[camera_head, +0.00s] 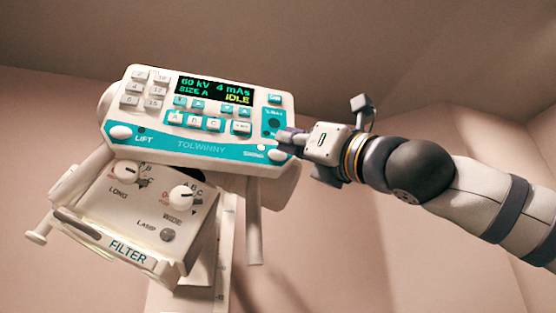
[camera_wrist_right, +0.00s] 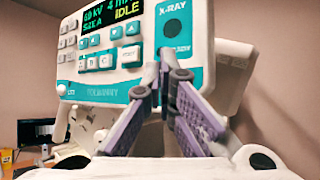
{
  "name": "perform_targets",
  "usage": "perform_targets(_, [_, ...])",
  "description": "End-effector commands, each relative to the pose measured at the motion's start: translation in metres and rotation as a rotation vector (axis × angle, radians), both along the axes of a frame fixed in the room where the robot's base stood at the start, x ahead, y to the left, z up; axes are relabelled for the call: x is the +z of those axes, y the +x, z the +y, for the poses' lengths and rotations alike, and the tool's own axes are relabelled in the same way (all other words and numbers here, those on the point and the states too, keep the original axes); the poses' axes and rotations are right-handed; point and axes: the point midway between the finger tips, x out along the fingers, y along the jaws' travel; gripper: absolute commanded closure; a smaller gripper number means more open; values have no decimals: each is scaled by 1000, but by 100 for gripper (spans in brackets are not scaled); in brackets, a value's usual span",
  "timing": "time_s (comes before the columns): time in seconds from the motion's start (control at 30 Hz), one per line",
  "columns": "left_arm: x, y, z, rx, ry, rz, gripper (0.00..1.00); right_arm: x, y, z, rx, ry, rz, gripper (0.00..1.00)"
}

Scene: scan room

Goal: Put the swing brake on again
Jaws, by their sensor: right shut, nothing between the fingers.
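The white and teal control panel (camera_head: 190,140) hangs tilted in the head view, its display (camera_head: 216,90) reading 60 kV, 4 mAs, SIZE A and IDLE. At its lower right corner is a white oval button (camera_head: 279,156), with a small pale light (camera_head: 261,147) and a label too small to read surely beside it. My right gripper (camera_head: 284,138) is at the panel's right edge, just above this button. In the right wrist view its fingers (camera_wrist_right: 167,62) meet in front of the panel's lower right and hide part of it; nothing is between them. I cannot tell whether they touch the panel. My left gripper is out of view.
A matching white LIFT button (camera_head: 121,132) is at the panel's lower left. Below hangs the white FILTER box (camera_head: 150,215) with LONG and WIDE knobs (camera_head: 182,196). Grey bars flank it. A monitor (camera_wrist_right: 35,132) stands far left in the wrist view.

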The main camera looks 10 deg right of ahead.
Motion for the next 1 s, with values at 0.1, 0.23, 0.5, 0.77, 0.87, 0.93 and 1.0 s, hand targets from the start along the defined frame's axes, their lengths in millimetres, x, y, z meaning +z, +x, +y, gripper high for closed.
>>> perform_targets(0.1, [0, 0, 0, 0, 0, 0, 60, 0, 5, 0, -1, 0, 1, 100])
perform_targets(0.23, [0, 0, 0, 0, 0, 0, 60, 0, 7, 0, -1, 0, 1, 100])
perform_targets(0.5, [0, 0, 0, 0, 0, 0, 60, 0, 7, 0, 0, -1, 1, 100])
perform_targets(0.77, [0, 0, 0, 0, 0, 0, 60, 0, 10, 0, -1, 0, 1, 100])
perform_targets(0.87, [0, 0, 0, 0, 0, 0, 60, 0, 12, 0, -1, 0, 1, 100])
perform_targets(0.93, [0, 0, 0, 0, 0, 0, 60, 0, 13, 0, -1, 0, 1, 100])
perform_targets(1.0, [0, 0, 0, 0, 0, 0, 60, 0, 13, 1, 0, -1, 1, 100])
